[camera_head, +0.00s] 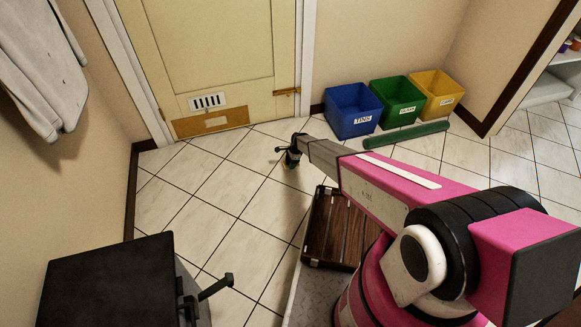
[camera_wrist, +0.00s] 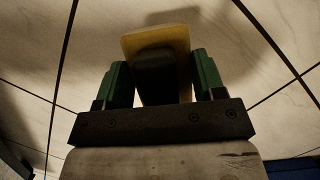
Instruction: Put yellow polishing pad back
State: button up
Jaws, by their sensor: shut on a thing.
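The yellow polishing pad (camera_wrist: 183,42) shows in the wrist view, with a dark block (camera_wrist: 155,72) on its near side. My gripper (camera_wrist: 165,80) has its two green fingers on either side of it and is shut on it. In the head view my gripper (camera_head: 292,157) is small and dark at the far end of my arm, over the tiled floor in front of the door. The pad cannot be made out clearly there. The place where the pad belongs cannot be told from these views.
Blue (camera_head: 353,110), green (camera_head: 397,102) and yellow (camera_head: 436,94) bins stand by the back wall, with a green roll (camera_head: 406,134) before them. A dark slatted wooden crate (camera_head: 332,232) lies beneath my arm. A black box-like unit (camera_head: 105,285) stands lower left. Floor left of my gripper is clear.

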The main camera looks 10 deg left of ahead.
jog(key=shift+f, duration=1.8)
jog(key=o, duration=1)
jog(key=v, duration=1.2)
jog(key=shift+r, duration=0.1)
jog(key=s+d+r+n+t+h, duration=0.1)
jog(key=s+d+r+n, duration=0.25)
jog(key=d+r, duration=0.75)
jog(key=s+d+r+n, duration=0.2)
jog(key=s+d+r, duration=0.2)
jog(key=d+r, duration=0.65)
jog(key=s+d+r+n+h, duration=0.1)
jog(key=s+d+r+n, duration=0.5)
jog(key=s+d+r, duration=1.2)
notch_tip(320, 180, up, 3)
jog(key=shift+s+d+f+t+h, duration=0.1)
jog(key=shift+s+d+t+h, duration=0.25)
jog(key=shift+d, duration=0.85)
